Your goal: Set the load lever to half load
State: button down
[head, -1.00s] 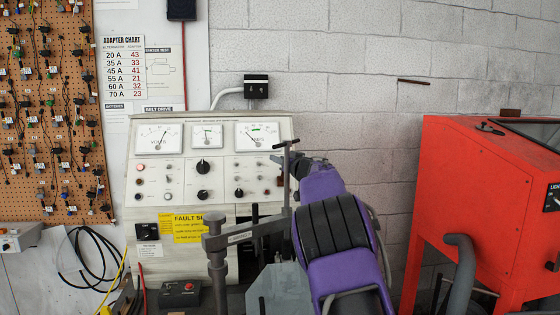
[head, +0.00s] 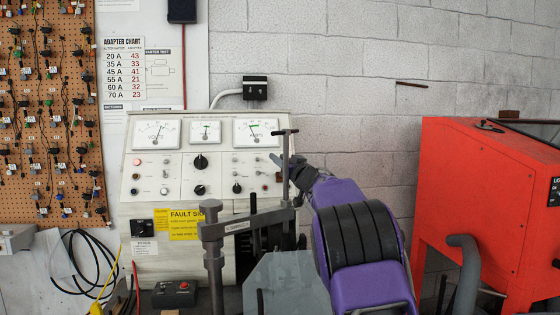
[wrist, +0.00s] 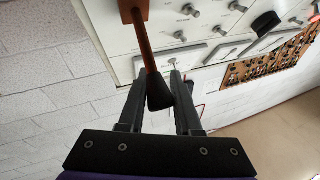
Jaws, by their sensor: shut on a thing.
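The load lever (wrist: 148,50) shows in the wrist view as a thin orange-brown bar that ends in a black tapered knob (wrist: 159,96). My gripper (wrist: 159,80) is shut on this knob, with one dark finger on each side of it. In the head view my gripper (head: 278,163) is at the right edge of the test bench panel (head: 220,163). The lever is mostly hidden there behind the gripper and a T-handled post. I cannot read any load marks beside the lever.
A grey clamp stand with a T-handled post (head: 287,150) stands in front of the panel, close to my arm. A red cabinet (head: 470,190) is on the right. A small box with a red button (head: 175,294) sits low in front.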

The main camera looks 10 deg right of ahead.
jog(key=shift+a, duration=0.1)
jog(key=c, duration=0.6)
grip_release()
jog(key=shift+s, duration=0.1)
jog(key=shift+s, duration=0.1)
jog(key=shift+s+d, duration=0.2)
jog(key=shift+s, duration=0.05)
jog(key=shift+b+v, duration=0.6)
jog(key=shift+v, duration=2.8)
